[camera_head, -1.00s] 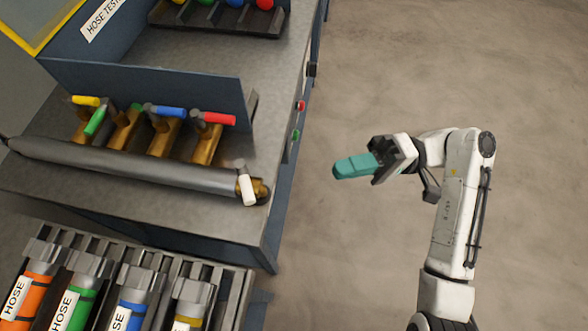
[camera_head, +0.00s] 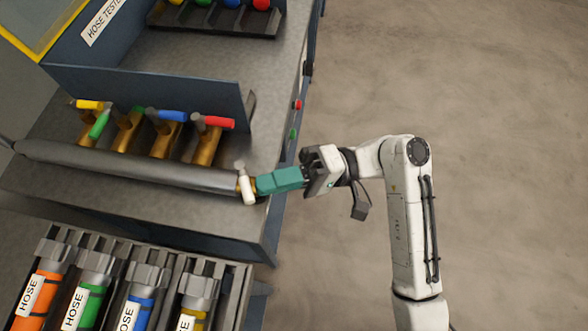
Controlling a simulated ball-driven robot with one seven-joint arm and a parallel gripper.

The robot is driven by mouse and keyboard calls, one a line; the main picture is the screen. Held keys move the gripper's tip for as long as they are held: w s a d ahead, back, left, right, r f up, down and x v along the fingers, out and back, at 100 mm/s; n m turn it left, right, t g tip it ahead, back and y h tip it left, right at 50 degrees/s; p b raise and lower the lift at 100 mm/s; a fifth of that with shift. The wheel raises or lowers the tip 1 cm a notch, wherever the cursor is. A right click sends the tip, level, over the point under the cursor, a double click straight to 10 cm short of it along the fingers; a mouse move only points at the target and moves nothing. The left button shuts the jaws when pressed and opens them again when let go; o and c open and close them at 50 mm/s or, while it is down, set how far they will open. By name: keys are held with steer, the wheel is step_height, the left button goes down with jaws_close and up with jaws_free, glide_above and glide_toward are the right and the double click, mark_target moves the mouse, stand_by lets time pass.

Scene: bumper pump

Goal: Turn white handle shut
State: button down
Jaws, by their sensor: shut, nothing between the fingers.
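My gripper (camera_head: 260,184) has teal fingers and is shut and empty. Its fingertips are right beside the white handle, on its right side. I cannot tell whether they touch it. The fingers hide part of the valve's brass end.
Yellow, green, blue (camera_head: 172,116) and red (camera_head: 213,122) handles stand on brass valves behind the pipe. Labelled hoses (camera_head: 88,300) lie in a rack at the lower left. Red and green buttons are on the bench's right side. The floor at right is clear.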

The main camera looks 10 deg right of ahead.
mark_target(252, 196)
steer(key=shift+a, duration=0.25)
steer(key=shift+s+a+m+t+p, duration=0.15)
steer(key=shift+s+m+t+p, duration=0.2)
steer(key=shift+t+p, duration=0.3)
steer(key=m+t+p, duration=0.1)
steer(key=t, duration=0.1)
steer(key=a+m+t, duration=0.1)
steer(key=t, duration=0.1)
steer(key=s+m+t+p, duration=0.1)
steer(key=t, duration=0.1)
steer(key=shift+a+m+p, duration=0.35)
steer(key=shift+s+a, duration=0.1)
steer(key=shift+a, duration=0.05)
stand_by(0.3)
steer(key=shift+f, duration=0.1)
